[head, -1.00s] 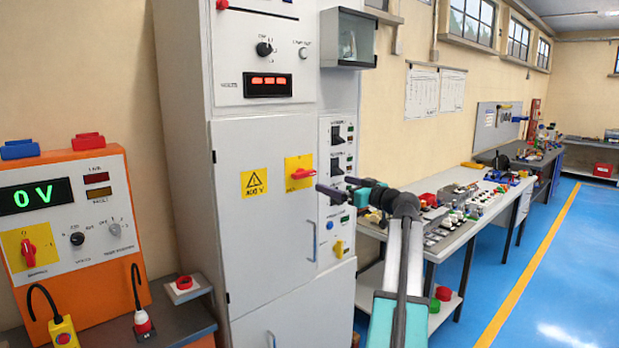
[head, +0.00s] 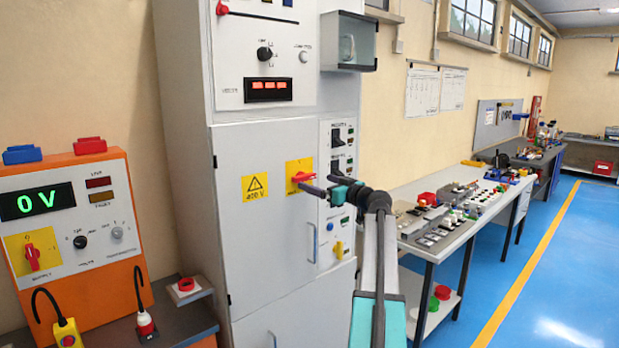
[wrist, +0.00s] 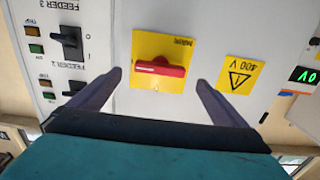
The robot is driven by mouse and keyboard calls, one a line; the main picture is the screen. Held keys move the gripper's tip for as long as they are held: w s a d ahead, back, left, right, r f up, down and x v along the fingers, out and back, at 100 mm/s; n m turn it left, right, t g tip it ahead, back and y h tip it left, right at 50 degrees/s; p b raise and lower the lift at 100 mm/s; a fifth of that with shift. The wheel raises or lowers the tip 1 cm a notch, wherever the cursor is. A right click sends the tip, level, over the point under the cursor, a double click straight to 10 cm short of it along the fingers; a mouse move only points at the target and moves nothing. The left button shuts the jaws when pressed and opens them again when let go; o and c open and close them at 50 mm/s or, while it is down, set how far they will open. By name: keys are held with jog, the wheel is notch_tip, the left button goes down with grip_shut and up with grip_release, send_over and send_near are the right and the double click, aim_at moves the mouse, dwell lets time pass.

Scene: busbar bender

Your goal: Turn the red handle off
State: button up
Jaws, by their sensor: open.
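The red handle (head: 301,177) is a rotary handle on a yellow plate (head: 299,166) on the grey cabinet door. It lies about horizontal and also shows in the wrist view (wrist: 160,68). My gripper (head: 315,185) is open and points at the handle. In the wrist view, my fingers (wrist: 160,80) are spread on either side of the plate with the handle between them. In the head view, a finger covers part of the handle's right side. I cannot tell whether any finger touches it.
A 400 V warning sign (head: 255,186) is left of the plate. Feeder switches (head: 337,137) are on the right-hand panel, and a door pull (head: 315,243) is below. An orange test unit (head: 70,225) with its own red knob (head: 32,257) stands at left. A workbench (head: 440,240) stands at right.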

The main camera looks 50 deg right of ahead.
aim_at(307, 179)
jog(key=shift+w+d+p, duration=0.2)
jog(key=shift+w+p, duration=0.65)
jog(key=shift+w, duration=1.8)
jog(key=shift+c, duration=0.4)
jog(key=c, duration=1.4)
